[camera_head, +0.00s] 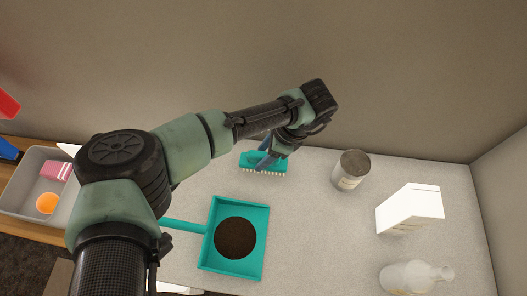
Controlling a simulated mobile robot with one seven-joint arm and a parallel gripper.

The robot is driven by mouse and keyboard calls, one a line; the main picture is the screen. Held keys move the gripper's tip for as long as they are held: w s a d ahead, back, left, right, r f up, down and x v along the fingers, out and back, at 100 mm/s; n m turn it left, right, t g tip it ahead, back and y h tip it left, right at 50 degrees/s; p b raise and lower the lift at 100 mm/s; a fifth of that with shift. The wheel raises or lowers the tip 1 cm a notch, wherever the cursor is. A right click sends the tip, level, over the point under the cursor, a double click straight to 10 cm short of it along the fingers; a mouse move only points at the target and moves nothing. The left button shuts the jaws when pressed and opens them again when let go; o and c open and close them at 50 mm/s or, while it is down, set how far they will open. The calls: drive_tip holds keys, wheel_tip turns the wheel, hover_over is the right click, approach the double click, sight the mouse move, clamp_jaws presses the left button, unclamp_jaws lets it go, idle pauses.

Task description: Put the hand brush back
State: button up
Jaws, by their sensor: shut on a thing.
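The hand brush (250,160) is teal with pale bristles along its lower edge. It is at the back of the grey counter, below my wrist. My gripper (268,165) is shut on the hand brush from above; my arm partly covers both. I cannot tell whether the bristles touch the counter. A teal dustpan (256,262) lies in front of the brush with a round dark brown heap (235,238) in it. Its handle points left, partly behind my arm.
A grey bin (22,193) at left holds an orange ball (47,203) and a pink striped thing (56,172). Walls close the back and right.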

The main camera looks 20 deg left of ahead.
drive_tip(key=shift+f, duration=0.15)
drive_tip(key=o, duration=1.2)
